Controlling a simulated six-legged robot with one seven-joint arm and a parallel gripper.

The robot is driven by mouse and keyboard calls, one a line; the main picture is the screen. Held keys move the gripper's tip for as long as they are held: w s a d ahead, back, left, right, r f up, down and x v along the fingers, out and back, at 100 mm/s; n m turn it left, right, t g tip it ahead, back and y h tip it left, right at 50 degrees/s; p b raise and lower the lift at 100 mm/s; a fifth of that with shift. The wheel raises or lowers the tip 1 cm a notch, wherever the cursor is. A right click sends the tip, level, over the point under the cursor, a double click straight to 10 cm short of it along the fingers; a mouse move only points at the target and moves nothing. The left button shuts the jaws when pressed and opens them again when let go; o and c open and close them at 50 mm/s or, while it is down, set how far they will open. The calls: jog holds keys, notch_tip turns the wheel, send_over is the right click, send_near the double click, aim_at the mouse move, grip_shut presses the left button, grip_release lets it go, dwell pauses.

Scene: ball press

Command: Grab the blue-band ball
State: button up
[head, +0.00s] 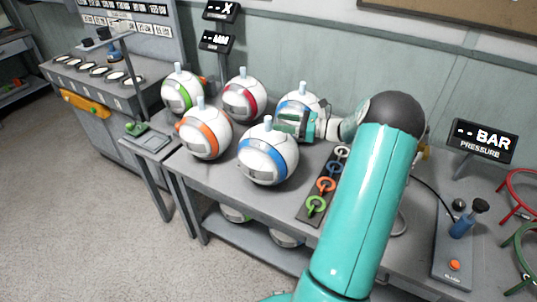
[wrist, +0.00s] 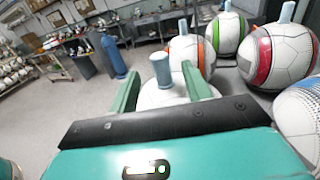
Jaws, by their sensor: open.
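The blue-band ball (head: 262,170) is white with a broad blue band and a blue-grey peg on top. It sits at the front of the table. My gripper (head: 281,122) is open, just behind and above it. In the wrist view the ball's white top (wrist: 163,97) and its peg (wrist: 162,70) show between my two open fingers (wrist: 161,78); the band is hidden there. I cannot tell whether the fingers touch the ball. Another white ball with blue markings (head: 299,99) sits behind my gripper and is partly covered by it.
Orange-band (head: 204,140), green-band (head: 181,97) and red-band (head: 240,103) balls stand close by at left and behind. A dark strip with colored rings (head: 319,187) lies to the right. A pressure display (head: 482,141) and pump (head: 461,226) are farther right.

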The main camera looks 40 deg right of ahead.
aim_at(269, 120)
jog(key=x, duration=0.5)
jog(key=shift+w, duration=0.1)
grip_shut()
